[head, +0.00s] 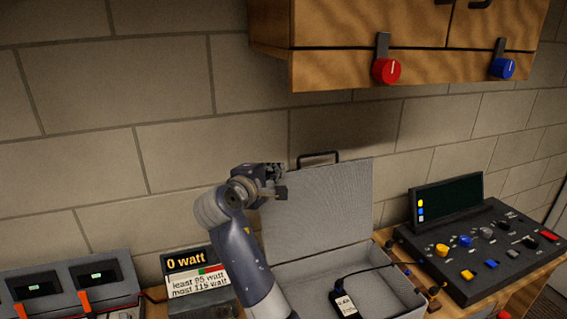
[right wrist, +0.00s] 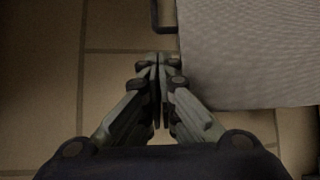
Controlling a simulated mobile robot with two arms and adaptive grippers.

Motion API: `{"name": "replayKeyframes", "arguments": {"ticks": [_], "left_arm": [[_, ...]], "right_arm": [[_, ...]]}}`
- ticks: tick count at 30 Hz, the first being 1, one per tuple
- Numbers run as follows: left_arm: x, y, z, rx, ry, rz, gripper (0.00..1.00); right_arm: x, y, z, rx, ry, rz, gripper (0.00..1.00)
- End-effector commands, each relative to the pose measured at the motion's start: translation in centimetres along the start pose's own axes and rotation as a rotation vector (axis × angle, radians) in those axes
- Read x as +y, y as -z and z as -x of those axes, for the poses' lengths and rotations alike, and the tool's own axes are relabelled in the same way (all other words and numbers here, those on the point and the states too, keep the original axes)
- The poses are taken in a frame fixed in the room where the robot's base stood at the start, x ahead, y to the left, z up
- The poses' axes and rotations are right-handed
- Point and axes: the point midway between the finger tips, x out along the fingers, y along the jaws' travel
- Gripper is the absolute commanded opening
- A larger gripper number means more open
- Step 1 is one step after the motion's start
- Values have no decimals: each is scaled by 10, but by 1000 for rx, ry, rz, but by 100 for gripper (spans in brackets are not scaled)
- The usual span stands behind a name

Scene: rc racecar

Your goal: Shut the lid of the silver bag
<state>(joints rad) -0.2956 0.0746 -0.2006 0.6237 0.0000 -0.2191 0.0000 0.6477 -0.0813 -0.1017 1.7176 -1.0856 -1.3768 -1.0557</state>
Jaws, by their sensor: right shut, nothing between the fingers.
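The silver bag (head: 392,276) is a hard case on the bench, with its lid (head: 335,210) standing open and upright near the wall. A dark handle (head: 318,158) shows at the lid's top edge. The lid also shows in the right wrist view (right wrist: 255,50), filling the upper right. My right gripper (head: 281,190) is shut and empty at the lid's upper left corner. In the right wrist view its closed fingertips (right wrist: 158,62) are beside the lid's edge; whether they touch it I cannot tell. My left gripper is not in view.
A black device with a cable (head: 344,303) is in the case. A meter reading 0 watt (head: 190,262) and chargers (head: 70,285) stand at left. A control panel (head: 490,245) stands at right. A wooden cabinet (head: 420,65) with red and blue knobs hangs above.

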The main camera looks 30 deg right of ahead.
Motion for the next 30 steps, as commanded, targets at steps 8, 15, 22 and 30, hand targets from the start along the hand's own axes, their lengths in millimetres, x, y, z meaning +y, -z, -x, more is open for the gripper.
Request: {"name": "replayKeyframes", "arguments": {"ticks": [8, 15, 22, 30], "left_arm": [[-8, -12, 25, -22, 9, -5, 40], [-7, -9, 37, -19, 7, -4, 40], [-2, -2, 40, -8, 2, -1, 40], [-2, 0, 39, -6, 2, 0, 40]], "right_arm": [[4, -2, -48, -4, 2, 4, 0], [2, -1, -83, -2, 1, 0, 0], [-1, 0, -94, 0, 2, -2, 0], [-1, 0, -94, 1, 1, -3, 0]]}}
